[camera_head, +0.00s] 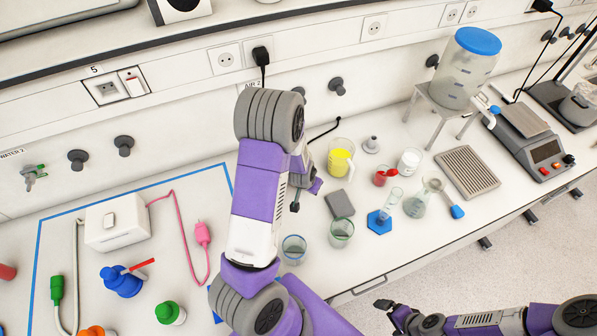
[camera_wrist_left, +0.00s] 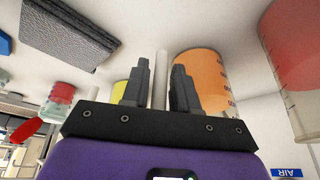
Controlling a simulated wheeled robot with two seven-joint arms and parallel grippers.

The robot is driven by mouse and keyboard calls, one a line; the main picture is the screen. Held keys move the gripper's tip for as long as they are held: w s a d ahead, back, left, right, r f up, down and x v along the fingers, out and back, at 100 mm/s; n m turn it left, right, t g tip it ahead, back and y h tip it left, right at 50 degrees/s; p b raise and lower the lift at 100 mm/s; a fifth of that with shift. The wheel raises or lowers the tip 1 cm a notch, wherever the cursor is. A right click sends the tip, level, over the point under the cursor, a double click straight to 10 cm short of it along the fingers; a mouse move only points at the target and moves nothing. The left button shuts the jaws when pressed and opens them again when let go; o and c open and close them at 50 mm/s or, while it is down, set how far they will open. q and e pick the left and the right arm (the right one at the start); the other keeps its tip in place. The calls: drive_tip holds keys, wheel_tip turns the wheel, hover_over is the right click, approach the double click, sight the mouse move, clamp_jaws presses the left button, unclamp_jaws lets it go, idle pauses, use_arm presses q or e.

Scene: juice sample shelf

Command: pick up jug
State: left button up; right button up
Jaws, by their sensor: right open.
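In the left wrist view, a clear graduated jug with orange liquid (camera_wrist_left: 203,75) stands just beyond my left gripper (camera_wrist_left: 160,66). The two dark fingers are apart, with a pale upright bar between them; I cannot tell whether it is the jug's handle. In the head view my left gripper (camera_head: 304,195) is mostly hidden by its own arm, and the orange jug is hidden too. A jug with yellow liquid (camera_head: 340,163) stands right of that arm. A container with red liquid (camera_wrist_left: 295,60) is at the wrist view's right edge. My right gripper (camera_head: 386,305) is open and empty beyond the bench's front edge.
Near the left gripper are a dark grey block (camera_head: 340,204) and two glass beakers, one (camera_head: 293,249) beside the other (camera_head: 341,232). A small red beaker (camera_head: 381,176), a flask (camera_head: 416,204) and a ribbed tray (camera_head: 467,172) stand farther right. A white box (camera_head: 116,221) is on the left.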

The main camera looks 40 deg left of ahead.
use_arm(q)
clamp_jaws()
drive_tip(key=shift+r, duration=0.1)
drive_tip(key=shift+w+r, duration=0.1)
drive_tip(key=shift+r, duration=0.4)
wheel_tip(320, 180, up, 27)
drive_tip(key=p, duration=0.7)
drive_tip(key=shift+p, duration=0.4)
